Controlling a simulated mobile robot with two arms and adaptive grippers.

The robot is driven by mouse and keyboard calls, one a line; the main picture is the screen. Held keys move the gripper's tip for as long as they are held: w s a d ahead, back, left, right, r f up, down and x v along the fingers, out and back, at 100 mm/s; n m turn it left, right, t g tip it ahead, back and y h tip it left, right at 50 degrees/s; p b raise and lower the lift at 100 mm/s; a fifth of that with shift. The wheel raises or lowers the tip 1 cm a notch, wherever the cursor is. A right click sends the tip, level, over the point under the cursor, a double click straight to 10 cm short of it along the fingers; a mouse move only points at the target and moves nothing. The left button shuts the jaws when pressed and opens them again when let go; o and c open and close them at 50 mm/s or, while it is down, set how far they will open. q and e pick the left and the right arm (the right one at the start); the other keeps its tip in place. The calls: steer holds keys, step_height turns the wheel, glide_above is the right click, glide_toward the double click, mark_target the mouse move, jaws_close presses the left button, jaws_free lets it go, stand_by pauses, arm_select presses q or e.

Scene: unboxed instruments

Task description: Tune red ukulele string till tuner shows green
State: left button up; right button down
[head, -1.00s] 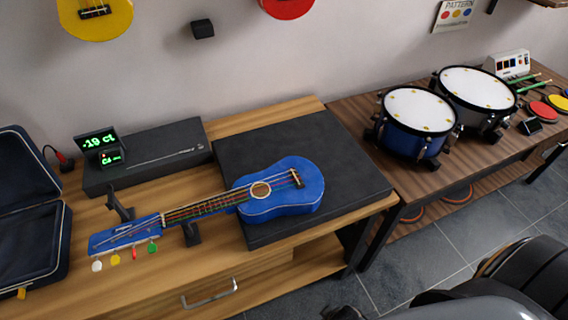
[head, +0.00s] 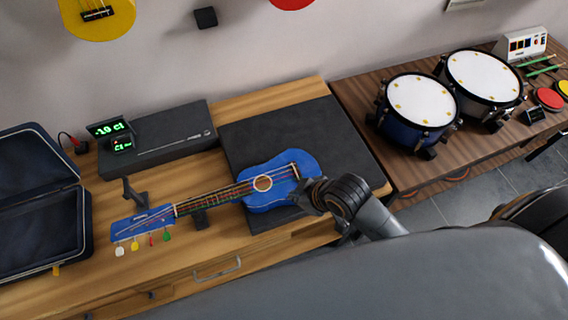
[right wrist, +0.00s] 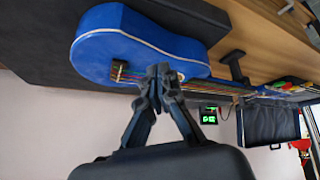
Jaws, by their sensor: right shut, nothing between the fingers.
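The blue ukulele (head: 283,167) lies on a black mat, its neck pointing left toward the headstock (head: 140,221). White, yellow, red and green tuning pegs hang there; the red peg (head: 151,240) sits between yellow and green. The tuner (head: 110,129) shows green digits that look like "-10 ct", with a smaller green readout below. My right gripper (head: 311,194) is at the body's lower right end. In the right wrist view, its shut, empty fingers (right wrist: 158,73) appear in front of the body near the bridge; contact is unclear. My left gripper is not in view.
A dark box (head: 165,139) stands behind the ukulele. An open dark case (head: 40,225) lies at the left. A small stand (head: 133,192) is behind the headstock. Drums (head: 420,98) stand on the right table. The wood in front of the pegs is clear.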

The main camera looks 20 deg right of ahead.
steer(key=w+r+n+t+y+p, duration=0.1)
steer(key=w+r+n+y, duration=0.2)
steer(key=w+r+n, duration=0.4)
steer(key=r+n, duration=0.1)
steer(key=n, duration=0.1)
steer(key=shift+w+a+r+n+p, duration=0.2)
steer(key=shift+w+a+n+p, duration=0.1)
steer(key=shift+w+a+p, duration=0.1)
steer(key=shift+f, duration=0.1)
steer(key=b, duration=0.7)
glide_above(284, 181)
steer(key=f, duration=0.6)
steer(key=shift+w+f, duration=0.1)
steer(key=shift+w, duration=0.2)
step_height(284, 181, down, 2)
steer(key=shift+d+f+b, duration=0.1)
steer(key=shift+b, duration=0.5)
steer(key=shift+f, duration=0.1)
steer(key=shift+f, duration=0.45)
